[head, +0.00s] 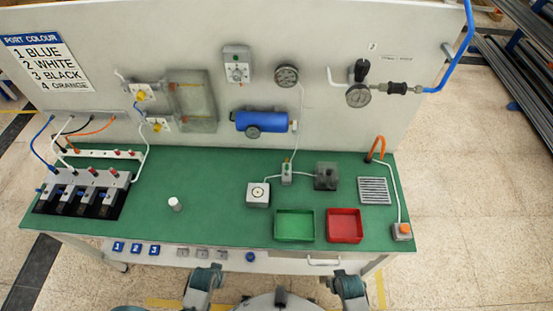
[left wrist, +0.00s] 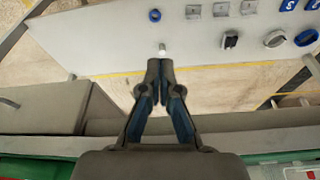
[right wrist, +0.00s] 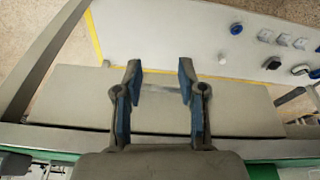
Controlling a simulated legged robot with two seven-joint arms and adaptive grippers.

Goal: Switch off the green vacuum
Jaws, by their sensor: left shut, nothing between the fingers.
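I cannot pick out a control marked as the green vacuum. A green tray (head: 294,226) sits on the green bench top. The bench's front panel carries blue numbered plates (head: 136,248), grey plates (head: 203,253) and a round blue knob (head: 250,257). In the left wrist view the panel shows the blue knob (left wrist: 155,15), dark-and-light switches (left wrist: 231,40) and a small white knob (left wrist: 162,49). My left gripper (left wrist: 162,64) is shut and empty, its tips close to the white knob; contact cannot be told. My right gripper (right wrist: 158,68) is open and empty, facing a grey surface.
A red tray (head: 344,226) sits beside the green tray. A white cylinder (head: 174,204), a dial box (head: 258,194) and an orange-topped box (head: 402,231) stand on the bench. A drawer handle (head: 324,262) juts from the front. Gauges and a blue cylinder (head: 262,121) hang on the back wall.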

